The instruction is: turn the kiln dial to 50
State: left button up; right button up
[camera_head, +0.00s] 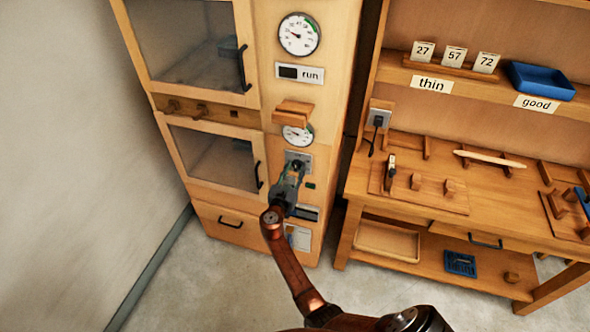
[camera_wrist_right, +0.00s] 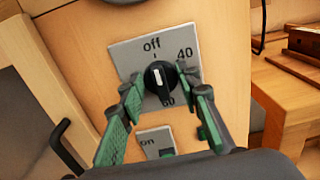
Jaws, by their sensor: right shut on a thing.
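The kiln dial (camera_wrist_right: 160,82) is a round black knob with a white mark, on a grey plate (camera_wrist_right: 127,56). The plate reads "off" above the knob, "40" at the upper right and a partly covered "60" below. The white mark runs roughly up and down in the wrist view; I cannot tell which end is the pointer. My right gripper (camera_wrist_right: 158,86) has its green fingers on both sides of the knob and is shut on it. In the head view, the right gripper (camera_head: 296,172) covers most of the dial. My left gripper is out of view.
The kiln (camera_head: 235,110) has two glazed doors with black handles. A wooden ledge (camera_head: 293,112) and a small gauge (camera_head: 298,135) are above the dial; an "on" plate (camera_wrist_right: 153,142) is below. A workbench (camera_head: 420,200) with tools stands to the right.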

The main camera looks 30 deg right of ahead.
jog(key=c, duration=0.4)
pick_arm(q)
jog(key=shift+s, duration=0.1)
pick_arm(e)
jog(key=shift+o, duration=0.2)
